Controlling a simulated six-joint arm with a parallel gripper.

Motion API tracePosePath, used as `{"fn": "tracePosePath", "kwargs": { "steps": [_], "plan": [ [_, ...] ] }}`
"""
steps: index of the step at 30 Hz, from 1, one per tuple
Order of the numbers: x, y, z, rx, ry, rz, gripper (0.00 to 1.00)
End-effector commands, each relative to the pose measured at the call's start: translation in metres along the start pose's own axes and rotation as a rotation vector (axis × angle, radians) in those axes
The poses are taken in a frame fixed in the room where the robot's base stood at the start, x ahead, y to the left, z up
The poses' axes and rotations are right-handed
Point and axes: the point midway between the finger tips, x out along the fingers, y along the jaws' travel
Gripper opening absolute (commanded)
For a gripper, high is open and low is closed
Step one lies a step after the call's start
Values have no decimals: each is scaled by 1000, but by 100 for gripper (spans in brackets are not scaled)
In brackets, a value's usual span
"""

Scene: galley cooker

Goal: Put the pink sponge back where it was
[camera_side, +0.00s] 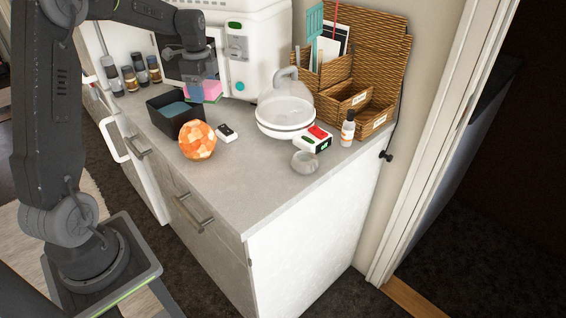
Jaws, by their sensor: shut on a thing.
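The pink sponge (212,90) is between the fingers of my gripper (201,88), in front of the white microwave. My gripper is shut on it and holds it above and behind the right part of the black bin (164,124). The sponge's left side is partly hidden by the gripper. Whether its underside touches anything cannot be told from this view. The black bin stands on the counter with something blue-grey inside.
An orange faceted ball (197,140) and a small black-and-white item (227,133) stand in front. Several spice jars (130,78) are at left. A lidded white dish (285,110) and wicker organiser (343,98) are at right. The counter's front (235,190) is clear.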

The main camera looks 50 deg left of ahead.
Motion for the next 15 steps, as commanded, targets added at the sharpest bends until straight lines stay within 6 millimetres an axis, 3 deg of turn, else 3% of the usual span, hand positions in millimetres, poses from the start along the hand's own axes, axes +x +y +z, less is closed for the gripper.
{"fn": "tracePosePath", "kwargs": {
  "steps": [1,6,9,15],
  "plan": [
    [0,10,-26,91,0,1,37],
    [2,43,-91,355,0,1,37],
    [4,60,-116,469,0,0,37],
    [7,78,-141,579,0,1,37]
  ]
}}
